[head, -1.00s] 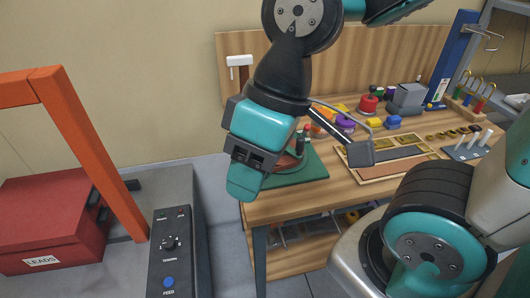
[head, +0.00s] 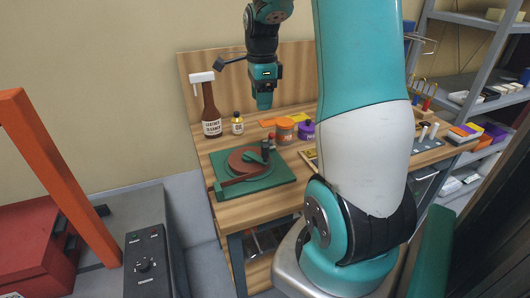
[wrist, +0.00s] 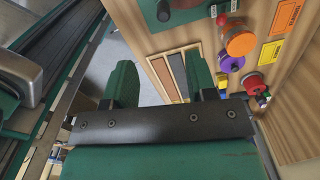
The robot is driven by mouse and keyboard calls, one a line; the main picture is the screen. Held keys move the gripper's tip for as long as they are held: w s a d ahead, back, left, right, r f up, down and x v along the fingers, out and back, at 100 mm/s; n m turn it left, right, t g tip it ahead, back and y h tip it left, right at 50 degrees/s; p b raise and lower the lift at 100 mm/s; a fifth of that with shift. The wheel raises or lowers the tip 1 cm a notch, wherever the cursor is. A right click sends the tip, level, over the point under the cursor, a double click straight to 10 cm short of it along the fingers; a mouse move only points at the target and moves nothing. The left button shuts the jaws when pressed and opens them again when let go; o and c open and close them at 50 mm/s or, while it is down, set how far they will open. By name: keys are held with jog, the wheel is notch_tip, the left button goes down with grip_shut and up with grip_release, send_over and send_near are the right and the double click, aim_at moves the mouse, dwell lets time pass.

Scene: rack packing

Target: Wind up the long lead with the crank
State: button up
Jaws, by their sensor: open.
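The winder has a dark green base (head: 280,178) and stands at the left front of the workbench. A reddish-brown round reel (head: 243,160) sits on it, with a green crank arm (head: 256,153) and a red knob (head: 271,141). A reddish-brown strip lies across its front; I cannot tell whether it is the long lead. My gripper (head: 264,101) hangs above the back of the bench, beyond the winder and apart from it. In the wrist view my gripper (wrist: 162,76) is open with nothing between its fingers. Part of the winder base (wrist: 152,13) shows at the top edge there.
A brown cleaner bottle (head: 210,108) and a small yellow bottle (head: 237,124) stand behind the winder. An orange jar (head: 285,131) and a purple spool (head: 306,130) stand to its right. A grey control box (head: 148,262) and red case (head: 38,235) are at left.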

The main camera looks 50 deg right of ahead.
aim_at(266, 144)
jog(key=shift+m, duration=0.5)
jog(key=f+p, duration=0.1)
jog(key=f, duration=1)
jog(key=d+f+p, duration=0.1)
jog(key=f, duration=0.5)
jog(key=shift+s+d+f+p, duration=0.1)
jog(key=shift+s+f+p, duration=0.1)
jog(key=shift+f+p, duration=0.1)
grip_shut()
